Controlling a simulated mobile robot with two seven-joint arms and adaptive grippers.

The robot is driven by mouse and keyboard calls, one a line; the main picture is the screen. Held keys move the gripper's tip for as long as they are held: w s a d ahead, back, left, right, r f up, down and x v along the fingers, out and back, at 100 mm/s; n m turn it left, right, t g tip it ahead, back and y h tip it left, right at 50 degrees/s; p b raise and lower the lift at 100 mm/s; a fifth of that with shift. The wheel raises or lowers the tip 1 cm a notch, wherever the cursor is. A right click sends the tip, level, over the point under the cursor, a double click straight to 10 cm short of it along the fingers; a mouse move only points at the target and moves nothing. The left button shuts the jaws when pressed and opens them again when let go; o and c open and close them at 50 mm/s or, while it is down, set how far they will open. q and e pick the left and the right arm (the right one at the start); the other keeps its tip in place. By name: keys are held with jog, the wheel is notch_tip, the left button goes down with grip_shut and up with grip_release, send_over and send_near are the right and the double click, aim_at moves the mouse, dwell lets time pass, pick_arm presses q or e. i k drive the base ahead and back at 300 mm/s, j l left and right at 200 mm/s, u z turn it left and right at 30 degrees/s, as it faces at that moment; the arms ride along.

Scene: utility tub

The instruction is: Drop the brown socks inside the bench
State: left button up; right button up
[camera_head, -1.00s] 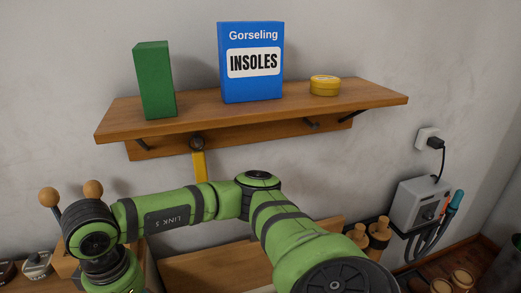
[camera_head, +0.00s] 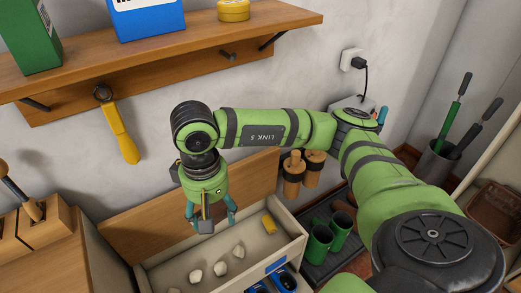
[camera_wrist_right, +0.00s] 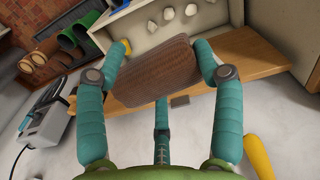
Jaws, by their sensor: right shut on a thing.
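My right gripper (camera_head: 208,222) hangs over the open bench (camera_head: 297,250), in front of its raised wooden lid (camera_head: 140,222). In the right wrist view its teal fingers (camera_wrist_right: 158,75) are shut on a brown ribbed bundle (camera_wrist_right: 155,70), which looks like the brown socks. The bundle lies across between the fingers, above the bench. In the head view the bundle is mostly hidden by the gripper. The bench has a pale inside with several whitish lumps and a yellow block (camera_head: 269,223). My left gripper is not in view.
Green boots (camera_head: 320,243) stand on a dark tray right of the bench; blue shoes (camera_head: 258,288) are at its front. A shelf (camera_head: 190,50) with boxes is above. A yellow-handled tool (camera_head: 120,135) hangs below it. A wooden cabinet (camera_head: 45,255) stands left.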

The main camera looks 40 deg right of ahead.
aim_at(223, 240)
jog(key=z, duration=0.8)
jog(key=i+l, duration=0.1)
jog(key=l, duration=0.45)
jog(key=l+u, duration=0.1)
jog(key=u, duration=0.7)
jog(key=l+u, duration=0.15)
jog(key=u, duration=0.6)
jog(key=k+l, duration=0.05)
